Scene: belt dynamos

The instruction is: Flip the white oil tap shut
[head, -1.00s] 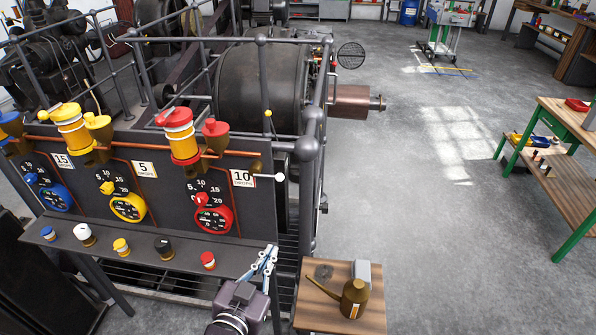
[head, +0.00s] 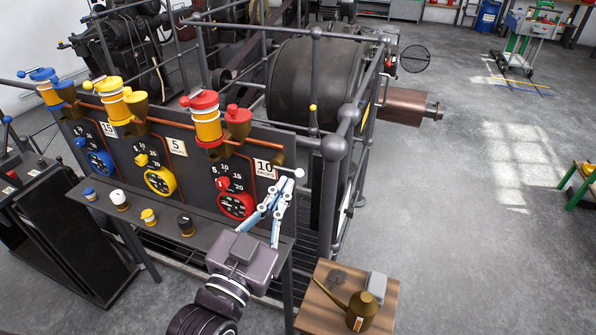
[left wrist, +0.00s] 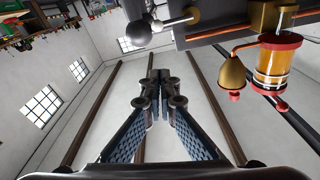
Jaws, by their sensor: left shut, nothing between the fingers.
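The white oil tap shows in the head view as a lever with a small white ball end (head: 299,173), sticking out sideways at the right end of the dark panel, beside the "10 drops" label. My left gripper (head: 284,184) is shut and empty, its blue-and-white fingers pointing up just below the tap. Whether it touches the lever cannot be told. In the left wrist view the closed fingertips (left wrist: 158,80) show in the middle, and a ball-ended lever (left wrist: 138,32), dark in the shade, shows above them. My right gripper is not in view.
The panel carries red (head: 205,118), yellow (head: 114,100) and blue (head: 52,85) oilers above matching dials. A shelf with several knobs (head: 149,217) juts out below. A grey railing post (head: 333,190) stands right of the tap. A brass oil can (head: 362,312) sits on a wooden stand.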

